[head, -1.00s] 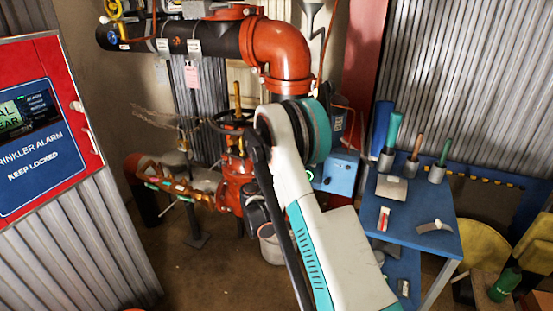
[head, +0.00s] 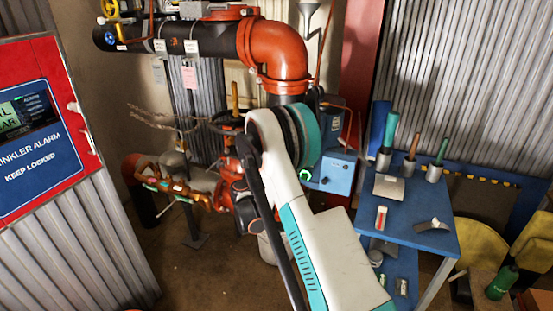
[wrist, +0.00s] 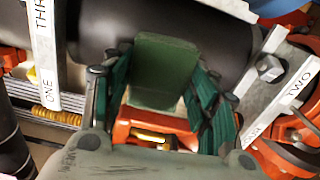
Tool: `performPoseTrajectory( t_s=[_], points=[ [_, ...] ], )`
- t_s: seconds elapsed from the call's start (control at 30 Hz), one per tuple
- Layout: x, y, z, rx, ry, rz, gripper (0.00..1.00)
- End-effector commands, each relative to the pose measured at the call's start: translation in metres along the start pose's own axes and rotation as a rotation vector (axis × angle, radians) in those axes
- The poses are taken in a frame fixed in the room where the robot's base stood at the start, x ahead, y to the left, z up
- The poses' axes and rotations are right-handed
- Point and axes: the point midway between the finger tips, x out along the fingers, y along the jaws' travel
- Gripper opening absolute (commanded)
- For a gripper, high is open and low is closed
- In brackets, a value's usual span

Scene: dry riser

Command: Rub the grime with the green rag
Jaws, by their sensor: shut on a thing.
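In the wrist view, a dark green folded rag (wrist: 165,72) sits between the two fingers of my gripper (wrist: 160,90). The fingers are ribbed and green, and they are closed on the rag. The rag's far end lies against or just in front of a black pipe (wrist: 215,28); I cannot tell whether they touch. I cannot make out the grime in either view. In the head view, my arm hides the gripper and the rag.
Red valve parts and labelled grey straps, one reading "TWO" (wrist: 290,90), surround the gripper closely. In the head view, a red elbow pipe (head: 277,50) is above my arm, a blue table (head: 435,243) with small items is right, and an alarm cabinet (head: 40,120) is left.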

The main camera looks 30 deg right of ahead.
Motion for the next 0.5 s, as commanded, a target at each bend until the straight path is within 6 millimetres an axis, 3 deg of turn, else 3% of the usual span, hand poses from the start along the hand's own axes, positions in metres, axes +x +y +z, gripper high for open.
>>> performPoseTrajectory(
  t_s=[0.23,0.5],
  points=[
    [-0.001,0.001,0.004,0.0,0.001,0.0,0.31],
    [-0.002,0.0,0.025,0.0,-0.001,0.0,0.31]
  ],
)
